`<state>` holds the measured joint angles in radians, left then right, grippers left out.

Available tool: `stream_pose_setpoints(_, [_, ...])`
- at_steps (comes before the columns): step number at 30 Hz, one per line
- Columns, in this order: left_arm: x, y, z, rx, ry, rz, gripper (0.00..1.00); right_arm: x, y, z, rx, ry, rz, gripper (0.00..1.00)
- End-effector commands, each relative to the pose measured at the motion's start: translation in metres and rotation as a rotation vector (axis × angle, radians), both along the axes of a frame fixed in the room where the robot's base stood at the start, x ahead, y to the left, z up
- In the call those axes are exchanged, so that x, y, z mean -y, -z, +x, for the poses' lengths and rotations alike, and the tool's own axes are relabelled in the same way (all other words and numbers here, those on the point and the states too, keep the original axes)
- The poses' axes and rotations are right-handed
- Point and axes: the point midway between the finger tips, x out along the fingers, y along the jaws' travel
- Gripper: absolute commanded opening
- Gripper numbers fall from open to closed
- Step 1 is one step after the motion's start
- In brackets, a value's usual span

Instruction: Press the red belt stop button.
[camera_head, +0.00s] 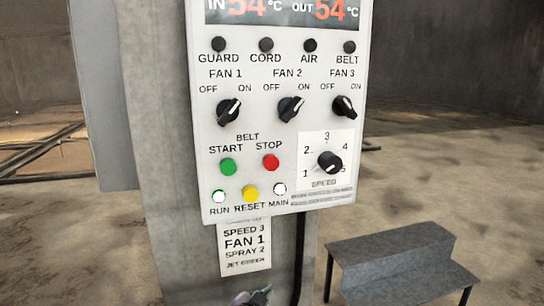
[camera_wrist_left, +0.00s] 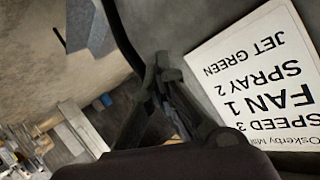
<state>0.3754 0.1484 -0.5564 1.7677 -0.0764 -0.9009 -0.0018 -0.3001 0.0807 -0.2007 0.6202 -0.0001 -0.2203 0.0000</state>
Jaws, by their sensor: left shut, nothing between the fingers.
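The red belt stop button (camera_head: 271,162) is on the light grey control panel (camera_head: 212,95) in the head view, below the word STOP and to the right of the green start button (camera_head: 228,167). My left gripper (camera_head: 254,297) shows only as a small dark tip at the bottom edge, well below the panel and apart from the button. In the left wrist view its fingers (camera_wrist_left: 166,72) are closed and empty, beside the printed card. The button is not in the left wrist view. My right gripper is in neither view.
The yellow reset button (camera_head: 250,193), white RUN (camera_head: 219,196) and MAIN (camera_head: 280,189) lamps and speed knob (camera_head: 329,162) sit close by. A printed card (camera_head: 246,250) hangs below on the concrete column (camera_head: 160,235). A grey step (camera_head: 395,255) stands at right.

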Motion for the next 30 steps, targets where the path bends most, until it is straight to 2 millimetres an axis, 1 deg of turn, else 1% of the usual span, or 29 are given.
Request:
stream_pose_setpoints(1, [0.008, -0.043, -0.001, 0.057, 0.019, -0.001, 0.0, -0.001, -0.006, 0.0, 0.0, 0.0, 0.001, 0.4])
stream_pose_setpoints(2, [0.013, -0.064, -0.004, 0.086, 0.029, 0.0, 0.0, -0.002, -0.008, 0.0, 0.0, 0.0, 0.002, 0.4])
stream_pose_setpoints(3, [0.018, -0.091, -0.008, 0.124, 0.043, 0.001, 0.0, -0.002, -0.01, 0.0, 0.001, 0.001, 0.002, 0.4])
stream_pose_setpoints(5, [0.026, -0.132, -0.017, 0.182, 0.064, 0.002, 0.0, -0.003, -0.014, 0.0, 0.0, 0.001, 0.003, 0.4])
stream_pose_setpoints(6, [0.031, -0.159, -0.025, 0.222, 0.077, 0.002, 0.0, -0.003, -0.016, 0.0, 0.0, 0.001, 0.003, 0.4])
stream_pose_setpoints(8, [0.038, -0.198, -0.039, 0.281, 0.099, 0.003, 0.0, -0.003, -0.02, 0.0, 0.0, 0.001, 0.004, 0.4])
stream_pose_setpoints(9, [0.042, -0.223, -0.051, 0.32, 0.113, 0.003, 0.0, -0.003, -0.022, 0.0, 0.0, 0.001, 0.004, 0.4])
stream_pose_setpoints(11, [0.047, -0.257, -0.069, 0.377, 0.135, 0.004, 0.0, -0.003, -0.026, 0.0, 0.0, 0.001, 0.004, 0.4])
stream_pose_setpoints(12, [0.05, -0.277, -0.081, 0.412, 0.149, 0.004, 0.0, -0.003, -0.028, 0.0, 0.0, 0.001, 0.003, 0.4])
stream_pose_setpoints(15, [0.054, -0.318, -0.111, 0.489, 0.179, 0.005, 0.0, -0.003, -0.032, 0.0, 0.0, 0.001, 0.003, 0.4])
stream_pose_setpoints(18, [0.056, -0.345, -0.135, 0.545, 0.201, 0.007, 0.0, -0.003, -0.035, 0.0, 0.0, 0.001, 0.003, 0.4])
stream_pose_setpoints(21, [0.056, -0.359, -0.151, 0.578, 0.215, 0.006, 0.0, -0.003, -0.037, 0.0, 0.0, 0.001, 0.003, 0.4])
stream_pose_setpoints(24, [0.056, -0.364, -0.157, 0.591, 0.22, 0.007, 0.0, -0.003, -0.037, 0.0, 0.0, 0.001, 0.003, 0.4])
stream_pose_setpoints(30, [0.056, -0.364, -0.158, 0.593, 0.221, 0.007, 0.0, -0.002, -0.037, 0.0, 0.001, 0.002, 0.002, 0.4])
